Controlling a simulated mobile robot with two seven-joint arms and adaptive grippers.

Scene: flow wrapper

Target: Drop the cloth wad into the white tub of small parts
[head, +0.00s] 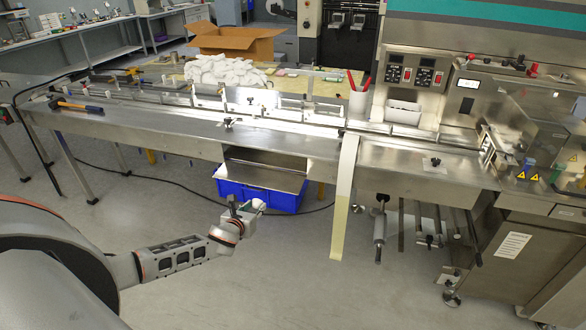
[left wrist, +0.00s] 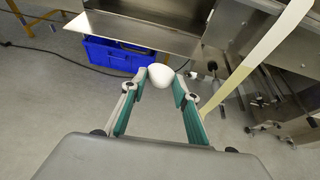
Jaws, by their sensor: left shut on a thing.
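My left gripper (head: 250,208) is shut on the white cloth wad (left wrist: 161,75). The wad sits between the fingertips (left wrist: 160,82) in the left wrist view, and its pale edge shows at the gripper's far end in the head view. Gripper and wad are out in front of the machine bench, over the floor side and lower than the bench top in the picture. A white tub (head: 403,113) stands on the machine, right of a white cup with red handles. Its contents cannot be made out. My right gripper is not in view.
A steel bench (head: 180,127) with a hammer (head: 77,107) runs across the middle. A blue crate (head: 262,196) sits below it, also in the left wrist view (left wrist: 115,52). A pale film strip (head: 343,200) hangs right of my gripper. A white heap (head: 225,70) lies behind.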

